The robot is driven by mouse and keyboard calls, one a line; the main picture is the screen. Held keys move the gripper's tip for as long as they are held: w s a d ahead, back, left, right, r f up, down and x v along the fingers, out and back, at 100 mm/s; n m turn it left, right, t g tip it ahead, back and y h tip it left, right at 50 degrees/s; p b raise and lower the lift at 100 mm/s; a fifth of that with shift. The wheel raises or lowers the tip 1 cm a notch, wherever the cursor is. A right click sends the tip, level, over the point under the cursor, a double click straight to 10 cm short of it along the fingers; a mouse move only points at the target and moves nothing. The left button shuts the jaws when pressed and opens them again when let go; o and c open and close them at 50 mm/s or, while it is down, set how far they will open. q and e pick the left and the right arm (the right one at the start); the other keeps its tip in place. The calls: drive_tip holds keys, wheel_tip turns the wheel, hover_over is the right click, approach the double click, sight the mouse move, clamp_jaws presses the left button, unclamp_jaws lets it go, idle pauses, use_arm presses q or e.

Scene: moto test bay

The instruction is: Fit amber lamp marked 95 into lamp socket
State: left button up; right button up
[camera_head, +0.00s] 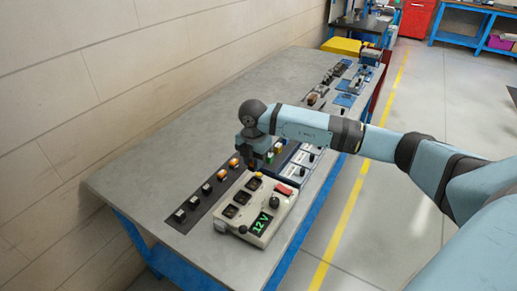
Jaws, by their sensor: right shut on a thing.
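My right gripper (252,157) points down above the far end of the tester, shut on a small dark amber piece that looks like a lamp. Its marking cannot be read, and the fingers hide most of it. The cream tester box (268,212) stands on the bench with a green "12 V" display, a black knob, a red switch and several dark square sockets (243,197). A small yellow-amber spot shows at its far edge. Other amber lamps (221,176) sit on a dark strip (196,208) left of the tester. My left gripper is out of view.
Black pieces (193,201) stand on the near part of the strip. Blue-and-white panels (299,163) lie just right of the gripper. More parts and a yellow case (341,46) are farther back. The bench (150,170) is bare to the left, beside the wall.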

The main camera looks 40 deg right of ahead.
sight(254, 185)
drive_tip(key=shift+a+f, duration=0.1)
drive_tip(key=shift+f, duration=0.15)
drive_tip(key=shift+f+b, duration=0.45)
wheel_tip(254, 185, down, 2)
drive_tip(key=shift+f+b, duration=0.1)
drive_tip(key=shift+b, duration=0.6)
drive_tip(key=shift+f+b, duration=0.5)
drive_tip(key=shift+f, duration=0.5)
drive_tip(key=shift+f, duration=0.6)
idle(0.4)
